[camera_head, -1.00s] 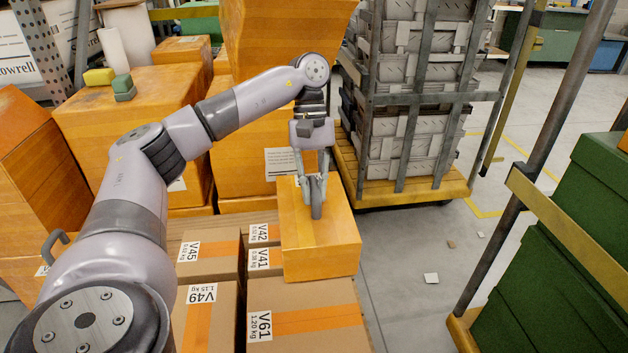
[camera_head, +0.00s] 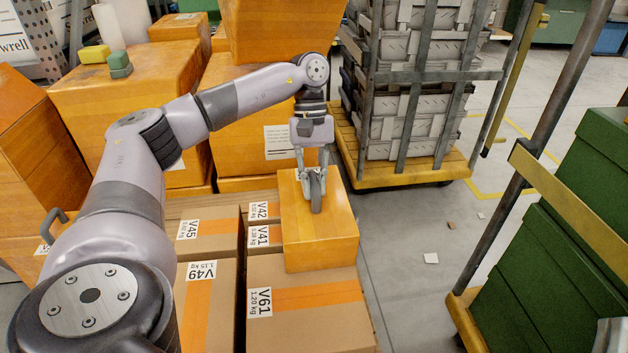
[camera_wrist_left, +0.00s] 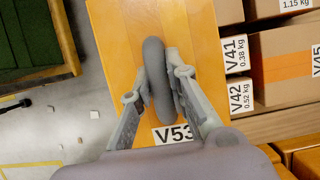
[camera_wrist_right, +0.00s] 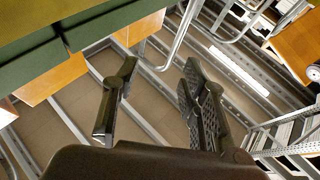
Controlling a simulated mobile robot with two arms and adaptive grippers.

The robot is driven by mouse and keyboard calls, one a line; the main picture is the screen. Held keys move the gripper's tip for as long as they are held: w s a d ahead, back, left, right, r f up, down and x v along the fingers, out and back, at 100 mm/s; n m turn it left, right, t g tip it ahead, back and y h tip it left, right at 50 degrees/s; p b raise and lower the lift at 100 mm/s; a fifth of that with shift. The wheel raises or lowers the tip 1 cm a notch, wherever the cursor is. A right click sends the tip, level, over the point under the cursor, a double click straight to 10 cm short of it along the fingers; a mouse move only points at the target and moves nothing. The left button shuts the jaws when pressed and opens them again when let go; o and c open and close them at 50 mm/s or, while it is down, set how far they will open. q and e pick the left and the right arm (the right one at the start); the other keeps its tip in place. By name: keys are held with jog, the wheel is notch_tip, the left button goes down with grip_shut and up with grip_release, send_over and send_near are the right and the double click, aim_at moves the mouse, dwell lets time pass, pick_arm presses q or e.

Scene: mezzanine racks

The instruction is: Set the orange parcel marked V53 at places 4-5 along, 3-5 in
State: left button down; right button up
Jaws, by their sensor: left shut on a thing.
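The orange parcel (camera_head: 330,240) marked V53 is a box with a dark grey loop handle on top; it also shows in the left wrist view (camera_wrist_left: 112,50), with its V53 label at the near edge. My left gripper (camera_head: 314,188) is shut on that handle from above; in the left wrist view its fingers (camera_wrist_left: 158,88) lie on both sides of it. The parcel is level and overlaps the far part of the V61 carton (camera_head: 300,325). I cannot tell whether it touches what is below. My right gripper (camera_wrist_right: 150,100) is open and empty, away from the parcel.
Brown cartons V49 (camera_head: 195,320), V45 (camera_head: 215,243), V41 (camera_head: 265,250) and V42 (camera_head: 262,222) lie left of the parcel. Large orange boxes (camera_head: 120,100) stand behind. A caged trolley (camera_head: 400,180) and green crates (camera_head: 560,250) stand right, with open floor (camera_head: 410,290) between.

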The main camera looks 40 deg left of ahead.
pick_arm(q)
jog(key=c, duration=1.6)
grip_release()
jog(key=shift+o, duration=0.2)
pick_arm(e)
jog(key=shift+r, duration=0.1)
